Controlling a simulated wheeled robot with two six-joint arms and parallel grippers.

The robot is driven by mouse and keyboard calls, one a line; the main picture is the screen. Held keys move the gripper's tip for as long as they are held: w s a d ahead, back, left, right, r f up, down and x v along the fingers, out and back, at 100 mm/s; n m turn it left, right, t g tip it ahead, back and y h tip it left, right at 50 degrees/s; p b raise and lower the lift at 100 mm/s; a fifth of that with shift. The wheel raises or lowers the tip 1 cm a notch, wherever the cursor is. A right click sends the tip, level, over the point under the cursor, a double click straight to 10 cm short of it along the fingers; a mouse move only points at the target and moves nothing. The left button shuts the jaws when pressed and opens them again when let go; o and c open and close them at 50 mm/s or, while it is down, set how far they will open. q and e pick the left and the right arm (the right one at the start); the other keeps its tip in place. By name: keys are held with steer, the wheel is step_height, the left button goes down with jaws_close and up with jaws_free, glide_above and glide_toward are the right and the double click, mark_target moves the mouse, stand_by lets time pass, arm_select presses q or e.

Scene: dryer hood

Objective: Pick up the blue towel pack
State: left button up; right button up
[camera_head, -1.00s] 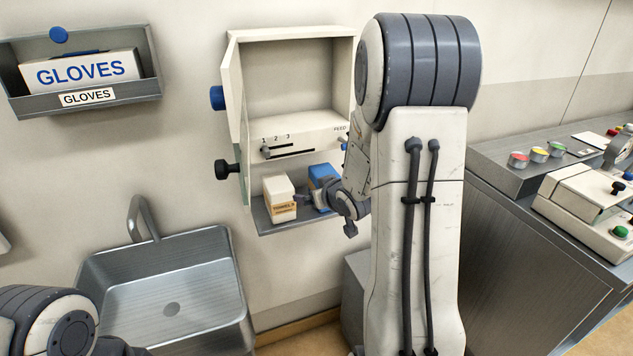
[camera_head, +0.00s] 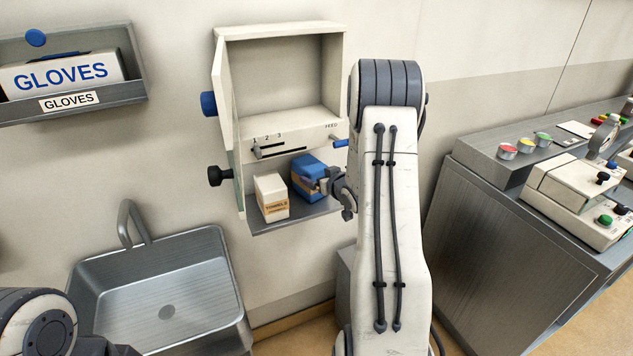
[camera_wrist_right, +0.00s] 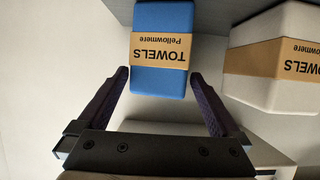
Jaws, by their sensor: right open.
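The blue towel pack (camera_head: 305,167), with a tan paper band, stands on the lower shelf of the wall cabinet and looks turned at an angle in the head view. It also shows in the right wrist view (camera_wrist_right: 160,80), its near end at the mouth between the two fingers. My right gripper (camera_head: 325,184) is open, its fingertips (camera_wrist_right: 162,75) close to either side of the pack; I cannot tell whether they touch it. A white towel pack (camera_head: 271,196) with a tan band stands beside the blue one, and shows in the wrist view (camera_wrist_right: 275,60). My left gripper is out of view.
The cabinet shelf (camera_head: 290,217) has a slider panel above it and an open door (camera_head: 228,130) with knobs at left. A steel sink (camera_head: 165,285) lies below left. A glove box (camera_head: 62,75) hangs at upper left. A steel counter (camera_head: 500,210) stands at right.

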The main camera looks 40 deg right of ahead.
steer(key=shift+x, duration=0.95)
steer(key=shift+r, duration=0.1)
steer(key=c, duration=1.4)
